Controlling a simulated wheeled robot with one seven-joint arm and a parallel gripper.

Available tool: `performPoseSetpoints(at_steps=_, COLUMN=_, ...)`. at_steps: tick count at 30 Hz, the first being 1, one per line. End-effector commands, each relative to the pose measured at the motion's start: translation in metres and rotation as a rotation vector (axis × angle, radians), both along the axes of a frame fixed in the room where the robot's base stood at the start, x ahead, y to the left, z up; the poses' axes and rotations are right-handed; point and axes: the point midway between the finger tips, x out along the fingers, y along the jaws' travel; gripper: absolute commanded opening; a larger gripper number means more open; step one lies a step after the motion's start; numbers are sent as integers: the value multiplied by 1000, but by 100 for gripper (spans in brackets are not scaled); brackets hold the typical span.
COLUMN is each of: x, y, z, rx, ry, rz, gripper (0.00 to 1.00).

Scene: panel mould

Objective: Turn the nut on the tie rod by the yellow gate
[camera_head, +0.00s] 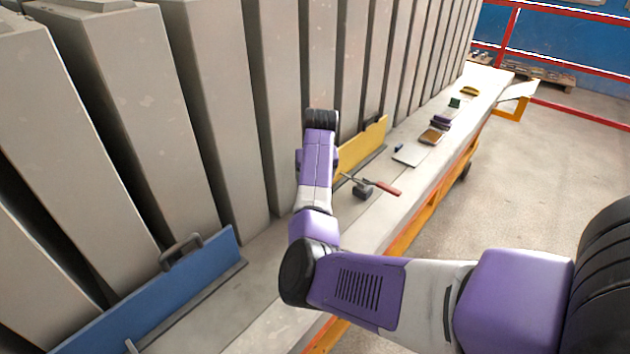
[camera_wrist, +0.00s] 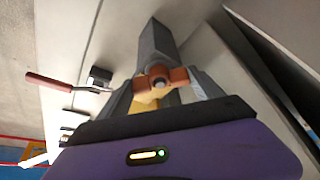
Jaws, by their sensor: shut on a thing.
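An orange-brown winged nut (camera_wrist: 160,79) sits in the middle of the wrist view, with the round end of the tie rod showing at its centre. A dark grey block-like bar (camera_wrist: 155,42) extends beyond it. My gripper (camera_wrist: 163,90) is shut on the nut, its fingers at either side. A small yellow part shows just below the nut. In the head view the yellow gate (camera_head: 362,152) stands along the foot of the grey panels, partly behind my arm. The nut and my fingers are hidden in that view.
A red-handled tool (camera_head: 384,187) and a dark block (camera_head: 362,191) lie on the ledge near the gate. Several small items lie farther along. A blue gate (camera_head: 165,290) with a handle stands at the lower left. Tall grey panels (camera_head: 275,100) line the left.

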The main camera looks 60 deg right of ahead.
Motion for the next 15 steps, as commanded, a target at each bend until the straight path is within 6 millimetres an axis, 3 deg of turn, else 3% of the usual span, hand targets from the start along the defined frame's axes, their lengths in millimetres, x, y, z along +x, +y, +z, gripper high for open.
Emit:
performPoseSetpoints(at_steps=9, x=-4, y=-1, z=1, rx=5, ry=5, rz=246, gripper=29)
performPoseSetpoints(at_steps=15, x=-3, y=-1, z=-2, rx=3, ry=4, rz=294, gripper=29)
